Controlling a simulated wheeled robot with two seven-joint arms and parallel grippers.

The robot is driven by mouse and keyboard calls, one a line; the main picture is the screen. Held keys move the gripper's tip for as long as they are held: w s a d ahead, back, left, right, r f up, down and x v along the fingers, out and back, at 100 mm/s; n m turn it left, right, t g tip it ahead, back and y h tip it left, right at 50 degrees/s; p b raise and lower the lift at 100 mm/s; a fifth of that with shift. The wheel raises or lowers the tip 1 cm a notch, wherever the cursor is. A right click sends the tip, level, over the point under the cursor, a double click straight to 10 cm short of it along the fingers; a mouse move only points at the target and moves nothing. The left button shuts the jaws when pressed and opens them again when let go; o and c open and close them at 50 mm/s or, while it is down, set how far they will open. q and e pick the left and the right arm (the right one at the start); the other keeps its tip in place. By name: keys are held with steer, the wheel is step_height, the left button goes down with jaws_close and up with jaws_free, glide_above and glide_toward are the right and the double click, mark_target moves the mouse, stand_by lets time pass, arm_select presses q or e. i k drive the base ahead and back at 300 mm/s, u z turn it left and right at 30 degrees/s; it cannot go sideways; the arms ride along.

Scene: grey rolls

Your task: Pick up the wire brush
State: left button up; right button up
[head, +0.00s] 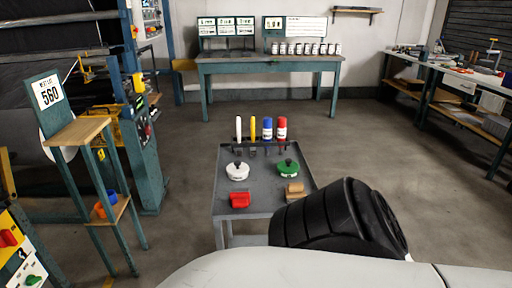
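A low grey cart (219,190) stands in front of me. A small tan, wood-coloured block (294,188) lies at the near right of its top, close to a black ribbed part of my own body. The block may be the wire brush, but bristles are too small to make out. Neither of my grippers shows in the head view.
White, yellow, blue and red upright items (267,129) stand in a rack at the cart's far edge. A wooden-topped stand (78,132) marked 560 is at left. Workbenches stand at the back (270,64) and right (450,68). Floor around the cart's far side is clear.

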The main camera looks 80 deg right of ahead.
mark_target(239, 197)
steer(key=z, duration=1.5)
